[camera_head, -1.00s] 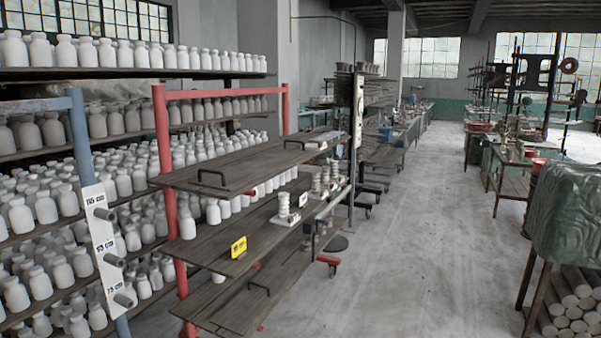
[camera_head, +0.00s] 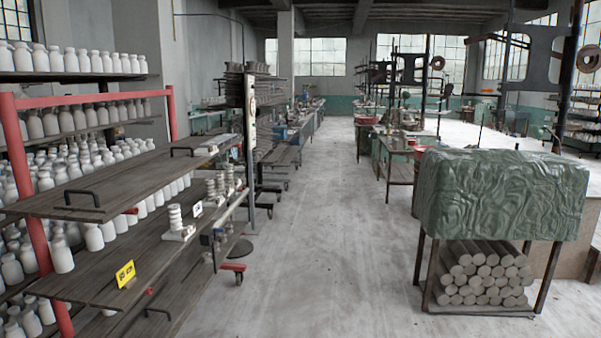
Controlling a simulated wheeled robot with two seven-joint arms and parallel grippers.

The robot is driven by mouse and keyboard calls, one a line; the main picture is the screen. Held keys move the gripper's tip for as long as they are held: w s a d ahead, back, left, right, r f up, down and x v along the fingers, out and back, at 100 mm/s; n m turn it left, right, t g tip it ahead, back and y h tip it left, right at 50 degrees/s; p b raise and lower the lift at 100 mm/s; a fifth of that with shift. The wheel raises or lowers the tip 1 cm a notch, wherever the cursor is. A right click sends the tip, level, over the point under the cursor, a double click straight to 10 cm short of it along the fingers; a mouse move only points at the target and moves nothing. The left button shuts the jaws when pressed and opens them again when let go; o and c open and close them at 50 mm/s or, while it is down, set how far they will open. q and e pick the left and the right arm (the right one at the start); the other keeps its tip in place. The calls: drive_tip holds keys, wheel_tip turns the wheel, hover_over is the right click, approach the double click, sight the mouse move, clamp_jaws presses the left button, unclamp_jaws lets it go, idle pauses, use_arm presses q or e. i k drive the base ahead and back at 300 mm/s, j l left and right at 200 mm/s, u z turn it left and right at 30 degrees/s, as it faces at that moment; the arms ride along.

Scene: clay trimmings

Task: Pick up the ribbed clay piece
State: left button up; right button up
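A pale ribbed clay piece (camera_head: 175,218) stands upright on a small light base on the middle shelf of the wooden rack at left. More ribbed pieces (camera_head: 211,188) stand just behind it on the same shelf. I cannot tell from here which one the task means. Neither of my grippers is in view.
The rack's plank shelves (camera_head: 125,190) carry dark handles and a yellow tag (camera_head: 125,274). Rows of white bottles (camera_head: 60,258) fill the shelving behind. A green-covered stand (camera_head: 505,195) with clay logs (camera_head: 480,270) below is at right. The concrete aisle (camera_head: 320,240) between is clear.

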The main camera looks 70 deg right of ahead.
sight(210, 194)
drive_tip(key=i+l+z, duration=0.2)
drive_tip(key=l+z, duration=0.2)
drive_tip(key=i+l+z, duration=0.4)
drive_tip(key=l, duration=0.15)
drive_tip(key=i+l+z, duration=0.2)
drive_tip(key=l+z, duration=0.25)
drive_tip(key=i+l+z, duration=0.1)
drive_tip(key=i+l, duration=0.2)
drive_tip(key=i, duration=0.15)
drive_tip(key=i+l+z, duration=0.1)
drive_tip(key=i+l, duration=0.2)
drive_tip(key=i, duration=0.15)
drive_tip(key=i+l+z, duration=0.1)
drive_tip(key=i+l, duration=0.15)
drive_tip(key=i, duration=0.2)
drive_tip(key=i+l, duration=0.25)
drive_tip(key=i, duration=0.2)
drive_tip(key=i+l, duration=0.25)
drive_tip(key=i, duration=0.2)
